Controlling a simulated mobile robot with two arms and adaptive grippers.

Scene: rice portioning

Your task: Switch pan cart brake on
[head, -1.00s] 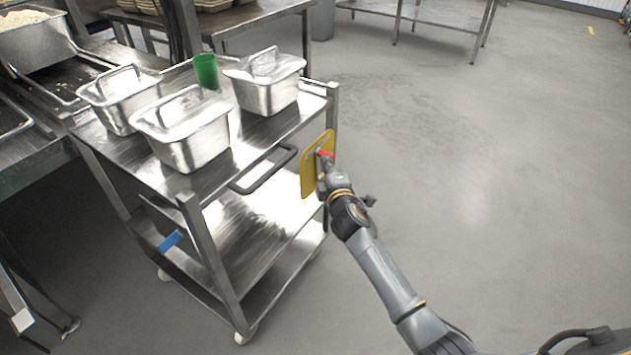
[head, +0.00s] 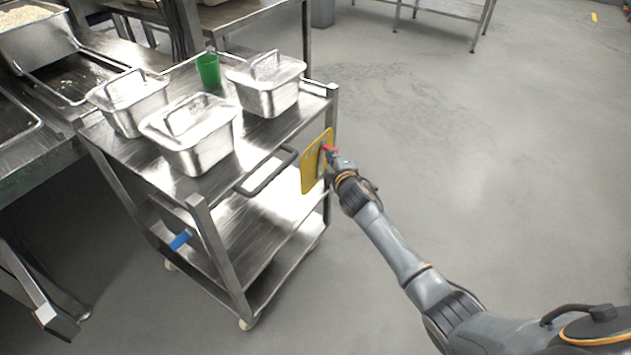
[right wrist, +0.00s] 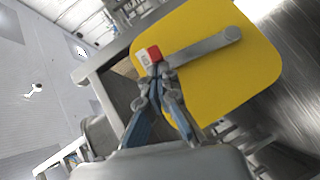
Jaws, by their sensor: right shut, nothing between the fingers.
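The steel pan cart (head: 200,213) stands at left centre in the head view. A yellow brake plate (head: 312,170) is fixed at its right corner post, near the black push handle (head: 268,171). The plate (right wrist: 215,75) fills much of the right wrist view. A grey lever (right wrist: 200,48) with a red end (right wrist: 149,56) lies across it. My right gripper (head: 331,158) is at the plate's right edge. In the right wrist view its fingertips (right wrist: 159,70) are together beside the red end, holding nothing; I cannot tell whether they touch it. My left gripper is not in view.
Several lidded steel pans (head: 190,133) and a green cup (head: 208,71) stand on the cart top. A blue item (head: 180,240) shows at the cart's lower left side. A steel counter (head: 50,150) is at left. The floor right of the cart is clear.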

